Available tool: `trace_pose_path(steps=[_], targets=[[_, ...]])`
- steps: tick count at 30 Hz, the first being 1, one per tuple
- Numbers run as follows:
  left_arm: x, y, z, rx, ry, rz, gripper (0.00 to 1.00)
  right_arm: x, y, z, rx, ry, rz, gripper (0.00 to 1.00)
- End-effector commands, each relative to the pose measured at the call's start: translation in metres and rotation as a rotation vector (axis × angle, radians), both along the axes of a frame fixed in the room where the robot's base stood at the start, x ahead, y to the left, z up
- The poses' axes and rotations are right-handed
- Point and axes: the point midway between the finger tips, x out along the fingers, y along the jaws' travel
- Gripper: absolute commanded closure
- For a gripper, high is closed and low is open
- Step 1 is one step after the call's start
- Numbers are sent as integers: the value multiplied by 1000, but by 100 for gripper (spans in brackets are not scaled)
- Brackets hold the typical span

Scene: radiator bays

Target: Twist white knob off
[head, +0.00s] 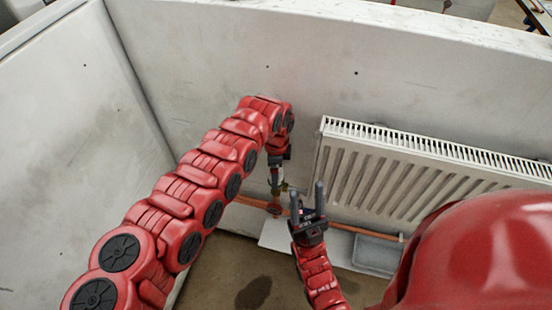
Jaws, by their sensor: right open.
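The white radiator (400,175) hangs on the pale wall at the right. A small pale and brass-coloured fitting (284,187) shows left of its lower left corner, above the copper pipe. I cannot make out the white knob for sure; my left gripper covers much of that spot. My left gripper (276,184) points down at this fitting, and its fingers are too small and overlapped to read. My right gripper (307,190) is open and empty, fingers pointing up, in front of the pipe, a little right of and nearer than the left gripper.
A copper-orange pipe (345,227) runs low along the wall under the radiator. A grey tray (378,254) and a pale flat sheet (275,235) lie on the floor below. A side wall (75,150) closes the bay at the left. A dark stain marks the floor.

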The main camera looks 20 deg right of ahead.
Motion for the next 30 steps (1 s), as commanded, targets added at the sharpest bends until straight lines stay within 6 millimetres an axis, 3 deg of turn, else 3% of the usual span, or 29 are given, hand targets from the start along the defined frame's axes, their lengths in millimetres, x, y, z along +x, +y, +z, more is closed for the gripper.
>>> trace_pose_path(steps=[12, 27, 30], targets=[[0, 0, -8, -1, -3, -1, 8, 0, 0, 1, 0, 0, 0, 50], [0, 0, -8, -1, -2, -1, 98, 0, 0, 2, 0, 0, 0, 50], [0, 0, -8, -1, -2, -1, 100, 0, 0, 1, 0, 0, 0, 50]])
